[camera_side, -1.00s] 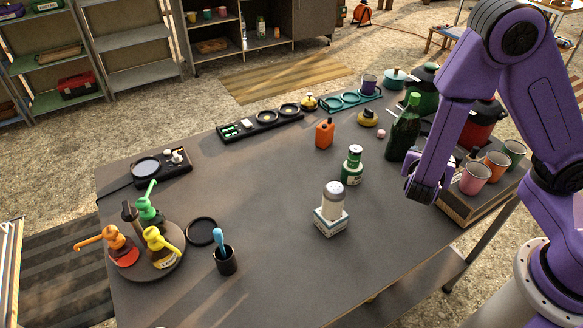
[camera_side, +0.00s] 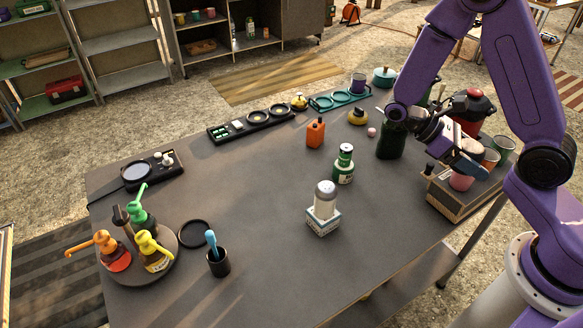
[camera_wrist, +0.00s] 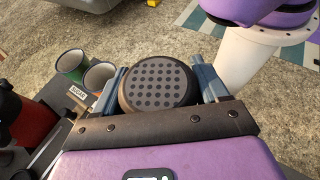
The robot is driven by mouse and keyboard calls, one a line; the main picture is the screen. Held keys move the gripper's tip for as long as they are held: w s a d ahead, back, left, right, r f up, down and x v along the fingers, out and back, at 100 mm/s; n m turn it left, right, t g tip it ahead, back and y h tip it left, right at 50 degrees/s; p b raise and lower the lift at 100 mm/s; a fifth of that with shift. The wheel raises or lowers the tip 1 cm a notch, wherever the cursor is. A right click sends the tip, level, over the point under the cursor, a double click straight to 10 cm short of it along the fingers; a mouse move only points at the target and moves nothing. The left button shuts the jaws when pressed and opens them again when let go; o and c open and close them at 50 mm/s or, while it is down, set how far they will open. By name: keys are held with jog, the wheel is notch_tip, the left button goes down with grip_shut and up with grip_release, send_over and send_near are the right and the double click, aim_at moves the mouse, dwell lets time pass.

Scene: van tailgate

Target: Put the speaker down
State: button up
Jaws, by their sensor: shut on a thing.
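The speaker (camera_wrist: 158,85) is a dark round body with a dotted grille, seen in the wrist view. It sits between the two blue-grey fingers of my gripper (camera_wrist: 160,78), which is shut on it. In the side view my gripper (camera_side: 468,158) is at the right, in front of or above the cups on the crate. It is tilted, and the speaker is hard to make out there. I cannot tell from the side view how far the gripper is above the cups.
A green bottle (camera_side: 344,165) and a white-topped shaker (camera_side: 324,205) stand mid-table.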

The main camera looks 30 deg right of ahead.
jog(key=a+m+g+y, duration=0.2)
jog(key=a+m+y, duration=0.55)
jog(key=a, duration=0.25)
jog(key=w+a+m+t+y, duration=0.2)
jog(key=w+a+m+y, duration=0.45)
jog(key=a+y, duration=0.2)
jog(key=m+t+y, duration=0.5)
jog(key=m+t, duration=0.9)
jog(key=t, duration=0.1)
send_over(261, 169)
jog(key=f, duration=1.2)
jog(key=shift+s+f, duration=0.25)
jog(key=shift+f, duration=0.15)
jog(key=shift+w+f, duration=0.15)
jog(key=shift+f, duration=1.55)
jog(key=shift+f, duration=0.15)
